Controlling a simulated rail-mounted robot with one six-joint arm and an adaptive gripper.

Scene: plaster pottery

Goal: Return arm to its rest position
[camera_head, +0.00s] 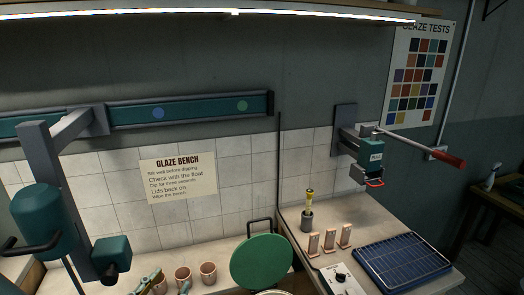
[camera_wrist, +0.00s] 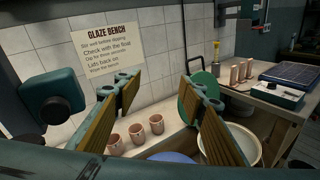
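My gripper (camera_wrist: 160,92) shows in the wrist view with its two tan-padded fingers spread wide. Nothing is between them. Part of it (camera_head: 150,281) also shows at the bottom edge of the head view, beside the pinkish cups (camera_head: 208,272). In the wrist view three cups (camera_wrist: 136,133) stand on the bench beyond the fingers, apart from them as far as I can tell. Most of my arm is out of view, so its full pose cannot be seen.
A teal unit with a black handle (camera_head: 40,213) hangs from the wall rail (camera_head: 190,109) at left. A green lid (camera_head: 262,261) stands tilted above a pale bucket (camera_wrist: 246,140). A blue rack (camera_head: 402,262), test tiles (camera_head: 330,240) and a control box (camera_head: 341,279) are at right.

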